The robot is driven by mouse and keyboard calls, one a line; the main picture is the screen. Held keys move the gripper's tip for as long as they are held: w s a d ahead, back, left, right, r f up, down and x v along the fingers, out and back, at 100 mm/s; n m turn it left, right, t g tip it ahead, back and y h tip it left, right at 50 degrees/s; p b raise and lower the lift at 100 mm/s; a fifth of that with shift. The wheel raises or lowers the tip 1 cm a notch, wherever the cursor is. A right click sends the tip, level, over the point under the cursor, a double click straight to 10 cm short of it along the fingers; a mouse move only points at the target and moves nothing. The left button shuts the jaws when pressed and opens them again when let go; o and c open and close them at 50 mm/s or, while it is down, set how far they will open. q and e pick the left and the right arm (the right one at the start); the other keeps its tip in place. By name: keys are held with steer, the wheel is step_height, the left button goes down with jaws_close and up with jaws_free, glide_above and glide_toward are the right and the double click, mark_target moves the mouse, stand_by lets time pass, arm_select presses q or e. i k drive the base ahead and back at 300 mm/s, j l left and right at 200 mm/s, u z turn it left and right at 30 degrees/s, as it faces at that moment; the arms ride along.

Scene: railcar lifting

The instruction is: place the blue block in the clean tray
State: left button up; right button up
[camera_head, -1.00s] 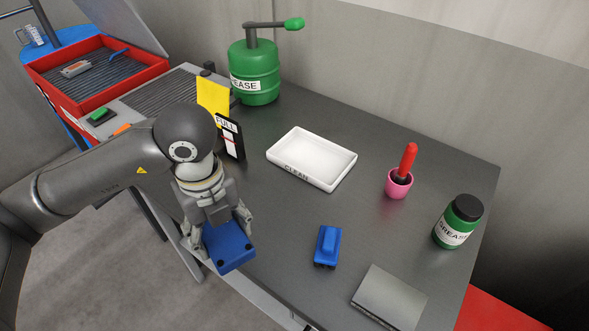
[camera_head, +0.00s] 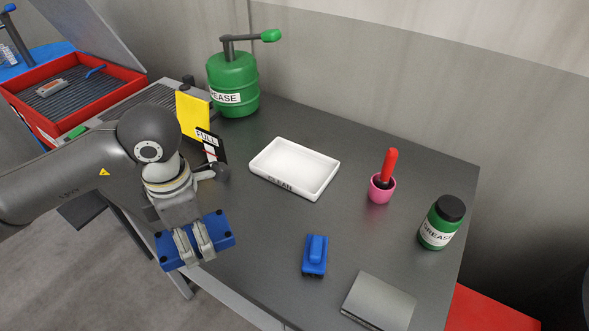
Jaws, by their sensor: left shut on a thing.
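My left gripper (camera_head: 198,248) is shut on the blue block (camera_head: 222,229), a flat block with dark round spots near its corners. Its fingers cross the middle of the block and hide part of it. The block is tilted and is held at the table's near left edge. The clean tray (camera_head: 293,168), white and shallow with a label on its near wall, is empty. It sits on the dark table (camera_head: 265,215), to the right of and behind the gripper. My right gripper is out of view.
A blue brush-like object (camera_head: 315,255) lies in front of the tray. A pink cup with a red-handled tool (camera_head: 382,185), a grease jar (camera_head: 440,222) and a grey plate (camera_head: 379,301) are to the right. A green grease pump (camera_head: 233,85), yellow panel (camera_head: 193,116) and FULL sign (camera_head: 210,146) stand behind my arm.

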mark_target(296, 169)
steer(key=z, duration=0.75)
steer(key=j+z, duration=0.8)
steer(key=j, duration=0.15)
steer(key=i, duration=0.05)
